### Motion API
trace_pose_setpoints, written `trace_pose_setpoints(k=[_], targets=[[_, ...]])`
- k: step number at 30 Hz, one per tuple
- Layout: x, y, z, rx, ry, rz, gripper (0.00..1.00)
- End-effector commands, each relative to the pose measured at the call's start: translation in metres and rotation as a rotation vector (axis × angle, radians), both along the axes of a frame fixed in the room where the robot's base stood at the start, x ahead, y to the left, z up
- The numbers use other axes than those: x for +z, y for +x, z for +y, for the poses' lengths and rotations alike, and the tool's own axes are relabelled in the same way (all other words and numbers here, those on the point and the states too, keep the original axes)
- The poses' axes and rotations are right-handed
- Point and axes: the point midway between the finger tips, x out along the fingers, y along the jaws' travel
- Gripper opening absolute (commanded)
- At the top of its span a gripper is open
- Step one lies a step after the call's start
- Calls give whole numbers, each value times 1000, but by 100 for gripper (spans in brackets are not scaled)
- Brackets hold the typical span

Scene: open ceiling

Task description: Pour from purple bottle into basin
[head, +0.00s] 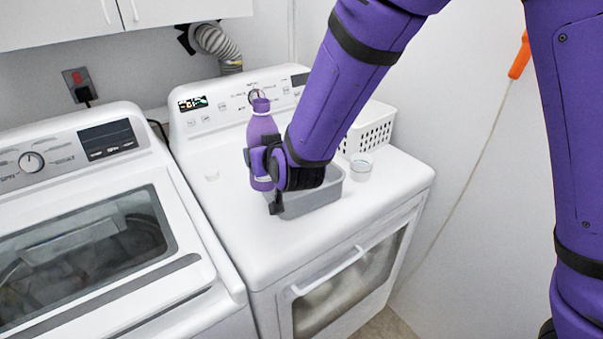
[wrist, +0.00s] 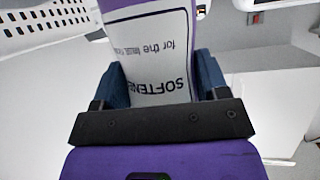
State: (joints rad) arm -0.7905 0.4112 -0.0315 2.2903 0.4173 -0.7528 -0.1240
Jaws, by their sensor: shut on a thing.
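The purple bottle (head: 262,128) is upright in the head view, above the dryer top at the left of the basin. My gripper (head: 262,165) is shut on its lower part. In the wrist view the bottle's white label (wrist: 150,55) with dark lettering sits between my two blue fingers (wrist: 160,85). The grey basin (head: 312,201) rests on the dryer top, partly hidden behind my gripper and forearm. I cannot tell whether the bottle touches the dryer top.
A clear glass cup (head: 361,167) stands right of the basin. A white perforated basket (head: 375,128) is behind it and also shows in the wrist view (wrist: 45,27). A washer (head: 90,220) stands left; the dryer's front top (head: 262,244) is clear.

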Motion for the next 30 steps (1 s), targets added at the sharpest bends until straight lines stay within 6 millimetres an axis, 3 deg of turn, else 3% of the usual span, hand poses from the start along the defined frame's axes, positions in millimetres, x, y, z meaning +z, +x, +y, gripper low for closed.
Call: trace_pose_setpoints(k=[8, 18, 30], targets=[[5, 0, 0, -1, 102, 80, 41], [-2, -1, 1, -1, 233, 188, 41], [-29, 0, 0, -3, 390, 313, 41]])
